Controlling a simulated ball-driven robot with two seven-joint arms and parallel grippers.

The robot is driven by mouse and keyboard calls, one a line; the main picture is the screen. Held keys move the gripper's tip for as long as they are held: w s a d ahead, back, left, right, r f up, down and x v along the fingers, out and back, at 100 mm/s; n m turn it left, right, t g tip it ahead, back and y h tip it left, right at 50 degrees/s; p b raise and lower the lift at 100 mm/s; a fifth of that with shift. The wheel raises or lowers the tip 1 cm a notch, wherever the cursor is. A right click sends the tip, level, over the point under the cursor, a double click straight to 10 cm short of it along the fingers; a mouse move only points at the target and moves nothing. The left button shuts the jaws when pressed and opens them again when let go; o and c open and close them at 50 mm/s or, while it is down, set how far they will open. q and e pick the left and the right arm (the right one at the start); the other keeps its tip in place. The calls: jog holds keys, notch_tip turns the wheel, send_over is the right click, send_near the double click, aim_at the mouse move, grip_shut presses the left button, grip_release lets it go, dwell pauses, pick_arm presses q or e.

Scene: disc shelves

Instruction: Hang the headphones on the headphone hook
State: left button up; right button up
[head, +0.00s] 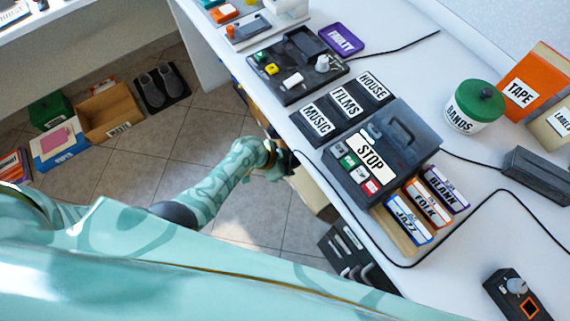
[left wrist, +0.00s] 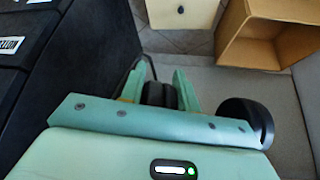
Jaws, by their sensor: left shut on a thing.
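My left gripper (head: 281,161) is beside the front edge of the white table, over the floor side, in the head view. In the left wrist view my left gripper (left wrist: 160,92) is shut on a dark ribbed part of the black headphones (left wrist: 159,95). A round black cup (left wrist: 246,118) shows to the right of the fingers, seemingly part of the same headphones. The headphones are mostly hidden by the gripper. In the head view only a small dark bit shows at the fingertips. I cannot make out the headphone hook. My right gripper is not in view.
The white table (head: 430,62) holds a black STOP box (head: 410,128), MUSIC, FILMS and HOUSE tiles, cartridges and a BANDS jar (head: 474,107). A black cable runs along its edge. Crates (head: 108,110) stand on the floor. An open wooden compartment (left wrist: 265,38) shows in the wrist view.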

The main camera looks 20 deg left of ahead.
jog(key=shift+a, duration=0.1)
pick_arm(q)
jog(key=o, duration=1.2)
jog(key=p+v, duration=1)
jog(key=v, duration=0.6)
jog(key=shift+s+r, duration=0.1)
jog(key=shift+r, duration=0.1)
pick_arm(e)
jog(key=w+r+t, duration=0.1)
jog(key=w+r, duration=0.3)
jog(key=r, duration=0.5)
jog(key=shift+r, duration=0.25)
